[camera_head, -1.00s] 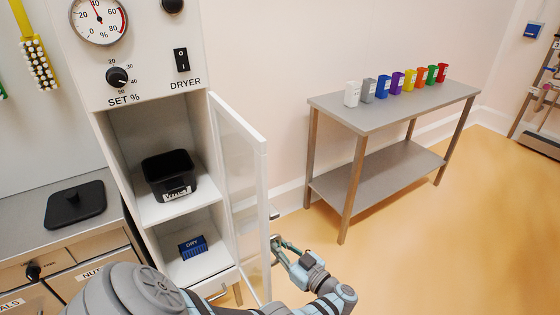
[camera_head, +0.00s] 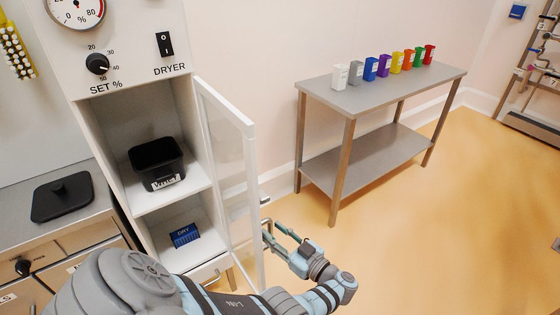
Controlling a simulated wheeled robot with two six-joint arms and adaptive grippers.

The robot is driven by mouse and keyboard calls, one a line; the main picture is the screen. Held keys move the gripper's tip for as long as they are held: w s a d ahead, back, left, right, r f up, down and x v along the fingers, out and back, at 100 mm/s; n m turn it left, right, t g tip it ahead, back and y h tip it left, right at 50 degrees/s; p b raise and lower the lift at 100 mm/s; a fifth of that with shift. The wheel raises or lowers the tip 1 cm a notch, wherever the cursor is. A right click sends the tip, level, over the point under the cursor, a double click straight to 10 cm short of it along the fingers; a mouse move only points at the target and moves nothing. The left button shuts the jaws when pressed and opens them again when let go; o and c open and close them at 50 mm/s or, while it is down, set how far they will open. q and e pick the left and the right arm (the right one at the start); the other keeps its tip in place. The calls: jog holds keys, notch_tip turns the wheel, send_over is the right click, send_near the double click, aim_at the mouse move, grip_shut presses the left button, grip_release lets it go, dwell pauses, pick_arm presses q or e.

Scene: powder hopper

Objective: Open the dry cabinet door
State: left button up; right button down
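The dry cabinet door (camera_head: 228,150), a pale framed panel with a clear pane, stands wide open, swung out to the right of the white dryer cabinet (camera_head: 128,85). A metal handle (camera_head: 264,202) shows at its outer right side. My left gripper (camera_head: 269,228) is to the right of the door's lower part, with its two teal fingers apart and the tips close to the handle's lower end. I cannot tell whether they touch it. My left forearm hides the cabinet's bottom. My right gripper is out of view.
Inside the cabinet are a black bin (camera_head: 157,163) on the upper shelf and a blue DRY box (camera_head: 185,235) below. A grey table (camera_head: 385,92) with several coloured containers stands at the right. A counter with a black lid (camera_head: 62,197) is at left. The right floor is clear.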

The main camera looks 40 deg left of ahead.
pick_arm(q)
jog(key=d, duration=0.5)
jog(key=shift+d, duration=0.15)
